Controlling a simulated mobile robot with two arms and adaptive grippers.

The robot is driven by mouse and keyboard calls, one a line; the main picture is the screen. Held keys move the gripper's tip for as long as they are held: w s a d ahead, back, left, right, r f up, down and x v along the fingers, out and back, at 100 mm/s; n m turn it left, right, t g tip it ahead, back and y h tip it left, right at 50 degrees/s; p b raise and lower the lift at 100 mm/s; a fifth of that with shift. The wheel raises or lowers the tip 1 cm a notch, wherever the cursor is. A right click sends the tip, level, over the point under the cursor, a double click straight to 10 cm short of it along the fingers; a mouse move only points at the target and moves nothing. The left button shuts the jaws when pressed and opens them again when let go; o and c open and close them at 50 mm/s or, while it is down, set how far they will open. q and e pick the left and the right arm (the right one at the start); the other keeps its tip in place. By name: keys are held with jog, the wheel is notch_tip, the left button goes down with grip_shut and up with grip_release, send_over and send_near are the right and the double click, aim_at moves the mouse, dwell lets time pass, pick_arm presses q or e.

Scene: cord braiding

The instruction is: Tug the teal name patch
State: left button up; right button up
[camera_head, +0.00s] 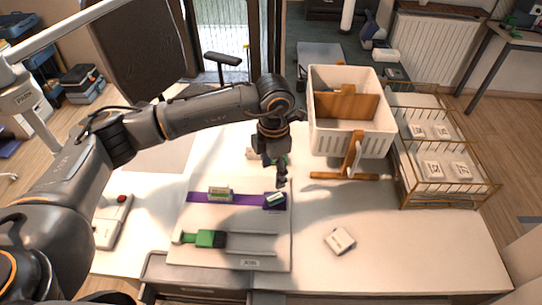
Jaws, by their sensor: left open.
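A white board (235,220) lies on the table with a purple strap (240,198) across it. A small patch with a pale face and teal-green edge (275,199) sits on the purple square at the strap's right end. A pale label block (219,193) sits further left on the strap. A green block (210,239) with a green strap lies lower on the board. I cannot tell which piece is the name patch. My left gripper (281,180) points down, open, just above and behind the purple square. It partly hides a green item behind it. My right gripper is out of view.
A white bin (345,140) with wooden dividers stands behind right, by a wooden stand (345,177). A wire rack (455,190) holds pale packets at the right. A small white box (339,241) lies on otherwise clear table at front right.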

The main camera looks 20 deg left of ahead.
aim_at(273, 198)
pick_arm(q)
notch_tip(273, 198, down, 10)
jog(key=shift+f+p, duration=0.15)
jog(key=shift+p, duration=0.75)
jog(key=shift+f, duration=0.5)
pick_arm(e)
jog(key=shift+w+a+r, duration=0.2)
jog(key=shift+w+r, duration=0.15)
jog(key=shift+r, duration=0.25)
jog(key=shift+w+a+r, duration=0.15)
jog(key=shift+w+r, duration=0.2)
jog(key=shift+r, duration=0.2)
pick_arm(q)
jog(key=c, duration=1.2)
jog(key=o, duration=0.6)
grip_shut()
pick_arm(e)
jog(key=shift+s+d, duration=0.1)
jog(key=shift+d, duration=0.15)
